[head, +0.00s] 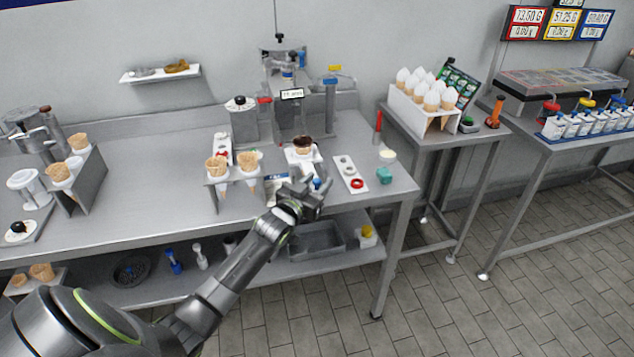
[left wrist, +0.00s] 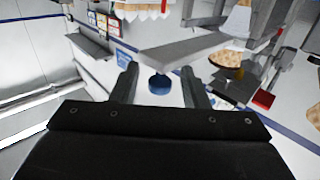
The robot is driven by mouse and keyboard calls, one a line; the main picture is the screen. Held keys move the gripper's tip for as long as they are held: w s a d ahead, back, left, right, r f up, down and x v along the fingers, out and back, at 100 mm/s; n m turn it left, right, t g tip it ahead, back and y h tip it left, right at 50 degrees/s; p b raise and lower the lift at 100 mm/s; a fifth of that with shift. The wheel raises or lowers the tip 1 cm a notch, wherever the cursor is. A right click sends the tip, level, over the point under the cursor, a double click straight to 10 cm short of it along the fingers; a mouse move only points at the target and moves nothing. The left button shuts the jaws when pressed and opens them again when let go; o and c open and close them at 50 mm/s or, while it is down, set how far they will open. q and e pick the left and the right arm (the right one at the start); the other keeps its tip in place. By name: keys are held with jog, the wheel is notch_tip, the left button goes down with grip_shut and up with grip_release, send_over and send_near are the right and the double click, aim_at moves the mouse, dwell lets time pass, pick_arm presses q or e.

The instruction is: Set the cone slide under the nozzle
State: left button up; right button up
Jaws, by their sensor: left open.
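The cone slide (head: 299,157) is a pale plate at the front middle of the bench, with a dark-topped cone (head: 303,142) on it. Its blue knob (head: 317,184) sticks out at the front. My left gripper (head: 314,188) is open at this knob. In the left wrist view the blue knob (left wrist: 160,83) lies between the two spread fingers (left wrist: 160,90); I cannot tell if they touch it. The dispensing machine (head: 288,75) stands behind the slide; its nozzle is not clearly visible. My right gripper is not in view.
A holder with two waffle cones (head: 217,167) stands left of the slide. A rack of wrapped cones (head: 431,95) stands on the side table.

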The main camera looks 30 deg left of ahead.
pick_arm(q)
jog(key=shift+w, duration=0.2)
grip_shut()
dwell(0.3)
